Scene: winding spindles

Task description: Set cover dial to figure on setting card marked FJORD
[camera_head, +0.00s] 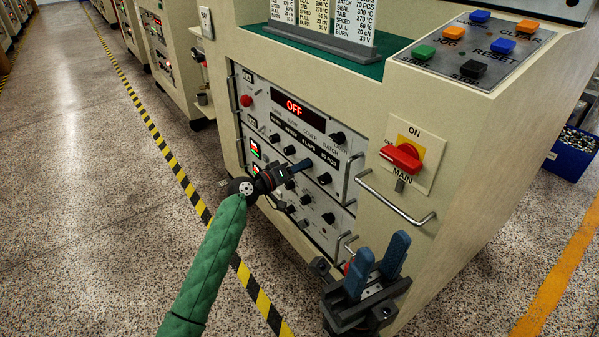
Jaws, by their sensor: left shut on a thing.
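The control panel (318,130) is on the front of the cream machine. A row of black knobs sits below small windows; the third window, under the cover label, seems to read 8 LAPS. My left gripper (302,166) reaches in from the left and is shut on the third knob, the cover dial, which its blue fingers mostly hide. My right gripper (377,268) is at the lower right, its two blue fingers apart with nothing between them. Setting cards (350,22) stand on the green top; their upper parts are cut off, so no FJORD name can be read.
A red display (293,106) reads OFF. A red main switch (402,157) and a metal handle (395,200) are right of the panel. Coloured buttons (473,68) are on the upper right. A blue bin (570,155) stands at far right. The floor at left is clear.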

